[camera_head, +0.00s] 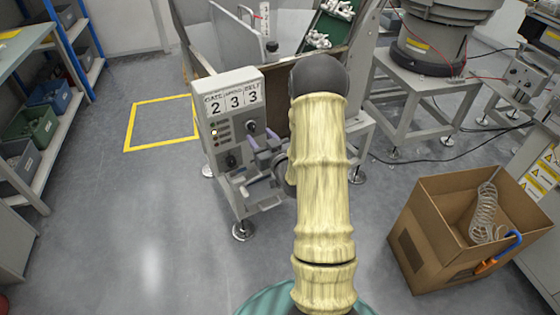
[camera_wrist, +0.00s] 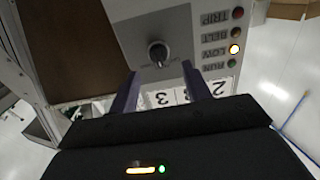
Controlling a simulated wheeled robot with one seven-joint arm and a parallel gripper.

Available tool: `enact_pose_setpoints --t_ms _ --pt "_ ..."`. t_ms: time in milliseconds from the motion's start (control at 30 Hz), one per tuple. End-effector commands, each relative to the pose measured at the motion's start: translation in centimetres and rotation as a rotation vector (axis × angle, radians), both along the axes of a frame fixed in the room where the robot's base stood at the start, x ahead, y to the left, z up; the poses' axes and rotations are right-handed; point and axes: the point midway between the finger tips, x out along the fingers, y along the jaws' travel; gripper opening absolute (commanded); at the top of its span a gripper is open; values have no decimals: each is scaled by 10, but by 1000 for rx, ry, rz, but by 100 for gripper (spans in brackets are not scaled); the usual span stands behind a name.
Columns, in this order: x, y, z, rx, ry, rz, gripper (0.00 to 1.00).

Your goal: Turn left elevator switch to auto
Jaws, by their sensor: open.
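The grey control box (camera_head: 232,110) stands left of centre in the head view, with "2 3 3" number plates on top. A black rotary knob (camera_head: 251,127) is on its right part, and a second black knob (camera_head: 231,160) is lower left. I cannot read which is the elevator switch. My gripper (camera_head: 263,141) is open, its purple fingers pointing at the box near the upper knob. In the wrist view, turned upside down, one knob (camera_wrist: 157,54) shows just beyond and between the fingertips (camera_wrist: 160,67). Whether they touch it is unclear.
Indicator lamps (camera_wrist: 235,49) sit beside the knob, with the LOW one lit yellow. A hopper bin (camera_head: 275,25) stands behind the box. A cardboard box (camera_head: 430,262) with a coiled hose is at right. Shelving (camera_head: 50,150) is at left. The floor left of the box is clear.

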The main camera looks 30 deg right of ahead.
Motion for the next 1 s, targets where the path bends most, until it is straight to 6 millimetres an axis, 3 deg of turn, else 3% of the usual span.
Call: enact_pose_setpoints --t_ms 333,1000 --pt "-72 1 -1 3 3 -5 48" --pt "-120 4 3 2 4 0 48"
